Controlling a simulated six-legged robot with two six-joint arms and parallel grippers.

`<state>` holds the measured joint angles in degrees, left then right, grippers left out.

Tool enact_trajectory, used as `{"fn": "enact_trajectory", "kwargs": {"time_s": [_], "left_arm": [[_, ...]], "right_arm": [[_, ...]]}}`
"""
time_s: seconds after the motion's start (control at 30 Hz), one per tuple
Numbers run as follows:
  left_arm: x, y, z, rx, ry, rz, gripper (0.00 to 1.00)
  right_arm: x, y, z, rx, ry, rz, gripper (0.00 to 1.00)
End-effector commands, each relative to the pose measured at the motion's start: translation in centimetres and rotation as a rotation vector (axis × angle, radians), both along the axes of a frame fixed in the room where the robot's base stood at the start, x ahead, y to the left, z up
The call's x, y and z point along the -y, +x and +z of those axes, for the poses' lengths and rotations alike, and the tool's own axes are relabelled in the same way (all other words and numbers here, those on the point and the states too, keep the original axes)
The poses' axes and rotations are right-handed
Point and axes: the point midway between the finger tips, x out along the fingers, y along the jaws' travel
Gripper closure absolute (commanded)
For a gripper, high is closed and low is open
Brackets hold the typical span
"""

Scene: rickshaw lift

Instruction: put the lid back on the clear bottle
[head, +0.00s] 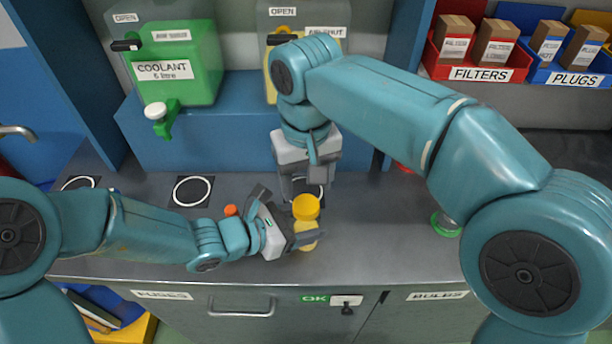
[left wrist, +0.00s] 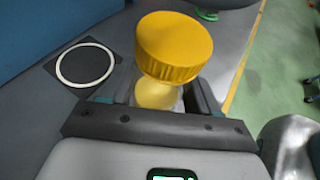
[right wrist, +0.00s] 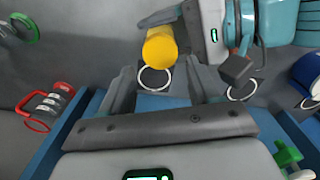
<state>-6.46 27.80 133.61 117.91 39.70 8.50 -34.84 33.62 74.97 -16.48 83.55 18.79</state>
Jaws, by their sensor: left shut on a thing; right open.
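A clear bottle with yellow contents (left wrist: 158,95) is held between the fingers of my left gripper (head: 303,240). In the left wrist view the wide yellow lid (left wrist: 175,45) sits at its mouth; I cannot tell whether it is fully seated. The lid shows in the head view (head: 306,207) above the bottle body (head: 306,237). In the right wrist view the lid (right wrist: 160,48) is just beyond the fingers. My right gripper (head: 306,187) points down, open and empty, just behind the lid and apart from it.
Ringed dark pads (head: 192,190) mark the counter. A green coolant can (head: 178,70) with a tap stands on the blue shelf (head: 235,140). A green-ringed item (head: 445,224) is at the right, and a red-ringed clear container (right wrist: 45,105) shows in the right wrist view.

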Motion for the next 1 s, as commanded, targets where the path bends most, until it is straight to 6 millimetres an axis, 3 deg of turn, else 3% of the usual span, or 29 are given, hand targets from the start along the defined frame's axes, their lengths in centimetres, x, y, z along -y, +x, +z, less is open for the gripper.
{"fn": "enact_trajectory", "kwargs": {"time_s": [0.3, 0.67, 0.83, 1.0], "left_arm": [[0.0, 0.0, 0.0, 0.0, 0.0, 0.0, 1.0], [0.0, 0.0, 0.0, 0.0, -0.001, 0.0, 1.0], [0.0, 0.0, 0.0, 0.0, -0.001, 0.0, 1.0], [0.0, 0.0, 0.0, 0.0, -0.001, 0.0, 1.0]], "right_arm": [[0.0, 0.0, 2.6, 0.001, 0.002, 0.408, 0.39], [0.0, 0.0, 2.8, 0.0, 0.003, 0.444, 0.39], [0.0, 0.0, 1.5, -0.003, 0.001, 0.443, 0.39], [0.1, -0.1, -1.2, -0.004, 0.0, 0.443, 0.39]]}}
